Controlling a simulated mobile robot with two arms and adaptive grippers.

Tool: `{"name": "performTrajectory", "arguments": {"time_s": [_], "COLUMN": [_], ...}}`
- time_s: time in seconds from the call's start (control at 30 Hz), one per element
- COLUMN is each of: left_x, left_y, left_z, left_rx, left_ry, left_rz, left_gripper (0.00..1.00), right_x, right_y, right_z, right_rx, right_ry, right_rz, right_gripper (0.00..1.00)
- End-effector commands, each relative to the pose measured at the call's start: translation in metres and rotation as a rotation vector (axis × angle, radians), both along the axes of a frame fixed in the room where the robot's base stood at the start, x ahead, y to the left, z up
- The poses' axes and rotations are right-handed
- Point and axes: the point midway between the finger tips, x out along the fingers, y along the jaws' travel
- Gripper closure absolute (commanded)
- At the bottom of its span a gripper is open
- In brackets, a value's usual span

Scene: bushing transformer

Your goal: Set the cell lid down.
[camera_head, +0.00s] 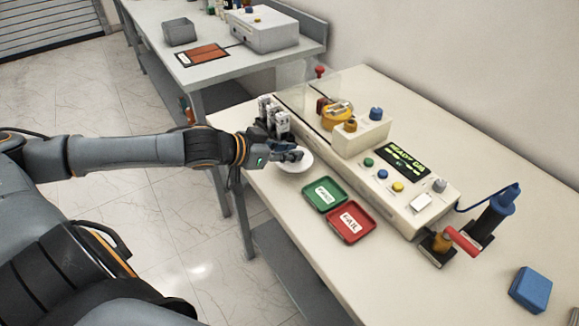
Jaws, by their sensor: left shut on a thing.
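My left gripper (287,148) reaches in from the left at the table's near left edge, over a round white dish (304,162). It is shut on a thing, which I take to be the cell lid. Its own fingers hide most of that thing, so I cannot tell whether it touches the dish. The orange-yellow test cell (334,117) stands on the tester (392,166), to the right of the gripper. My right gripper is not in view.
A green tray (323,194) and a red tray (350,222) lie in front of the tester. A clear cover (293,74) stands behind the gripper. A blue block (530,289) lies at the right. The table front right of the red tray is clear.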

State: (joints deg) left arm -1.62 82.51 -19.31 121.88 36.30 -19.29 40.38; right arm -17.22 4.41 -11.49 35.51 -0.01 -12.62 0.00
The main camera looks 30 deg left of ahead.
Motion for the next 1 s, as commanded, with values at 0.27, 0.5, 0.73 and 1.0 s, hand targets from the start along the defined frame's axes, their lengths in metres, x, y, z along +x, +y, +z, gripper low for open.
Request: {"name": "performTrajectory", "arguments": {"time_s": [0.27,0.5,0.73,1.0], "left_x": [0.005,0.005,0.005,0.005], "left_y": [0.002,0.002,0.002,0.002], "left_z": [-0.021,-0.038,-0.040,-0.040], "left_rx": [-0.005,0.001,-0.001,0.000], "left_ry": [0.004,0.000,0.001,0.001], "left_rz": [-0.001,-0.003,-0.003,-0.002], "left_gripper": [1.00,1.00,1.00,0.58], "right_x": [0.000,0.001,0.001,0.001], "right_y": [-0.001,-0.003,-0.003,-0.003], "right_z": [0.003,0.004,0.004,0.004], "right_rx": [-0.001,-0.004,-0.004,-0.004], "right_ry": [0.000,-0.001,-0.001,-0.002], "right_rz": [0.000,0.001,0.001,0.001], "right_gripper": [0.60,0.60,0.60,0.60]}}
